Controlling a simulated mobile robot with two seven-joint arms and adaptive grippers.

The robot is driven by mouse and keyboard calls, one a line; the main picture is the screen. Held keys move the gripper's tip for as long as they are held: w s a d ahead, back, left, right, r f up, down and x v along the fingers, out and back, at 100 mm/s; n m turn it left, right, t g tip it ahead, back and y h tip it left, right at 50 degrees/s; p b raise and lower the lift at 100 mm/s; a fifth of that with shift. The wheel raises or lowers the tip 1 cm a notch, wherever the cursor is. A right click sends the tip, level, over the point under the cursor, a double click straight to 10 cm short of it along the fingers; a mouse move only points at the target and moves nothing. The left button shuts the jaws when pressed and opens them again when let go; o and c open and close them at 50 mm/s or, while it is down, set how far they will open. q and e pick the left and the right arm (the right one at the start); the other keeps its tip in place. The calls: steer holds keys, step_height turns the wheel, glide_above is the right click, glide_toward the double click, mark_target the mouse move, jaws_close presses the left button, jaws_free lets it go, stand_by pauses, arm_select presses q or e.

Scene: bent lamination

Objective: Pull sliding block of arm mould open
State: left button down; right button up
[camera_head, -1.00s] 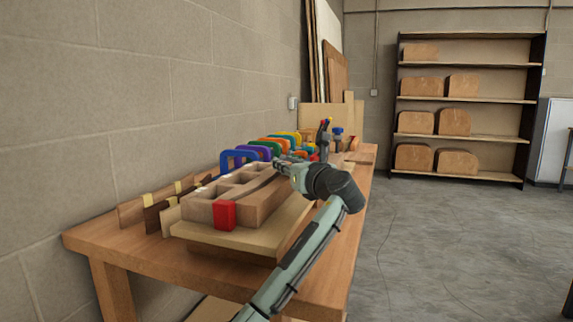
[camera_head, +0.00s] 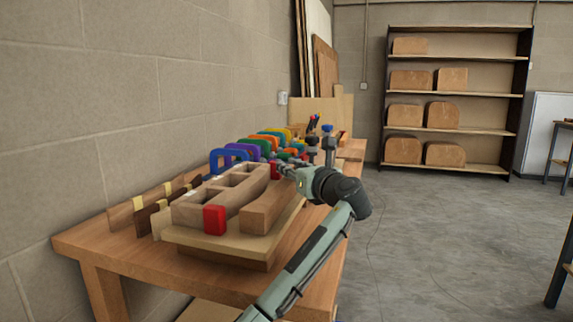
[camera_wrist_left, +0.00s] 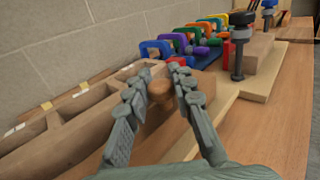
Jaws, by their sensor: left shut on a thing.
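The arm mould's compartmented wooden form (camera_head: 215,196) stands on a pale base board (camera_head: 200,240) on the bench. The sliding block (camera_head: 268,207), a long wooden bar with a curved inner face, lies on the board to the right of the form, with a gap between them. My left gripper (camera_head: 279,168) is at the block's far end. In the left wrist view, my left gripper (camera_wrist_left: 165,72) has its fingers on either side of a round wooden knob (camera_wrist_left: 160,93) and is shut on it. My right gripper is not in view.
A red block (camera_head: 214,220) sits at the form's near end. Several coloured clamps (camera_head: 240,152) line the wall side, and dark clamps (camera_head: 328,146) stand beyond my gripper. The bench top (camera_head: 110,250) is bare at the front left. A shelf (camera_head: 455,97) stands far off.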

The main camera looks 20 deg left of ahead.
arm_select(q)
steer(key=c, duration=1.3)
jaws_free()
steer(key=shift+o, duration=0.2)
steer(key=shift+s, duration=0.1)
steer(key=v, duration=1.2)
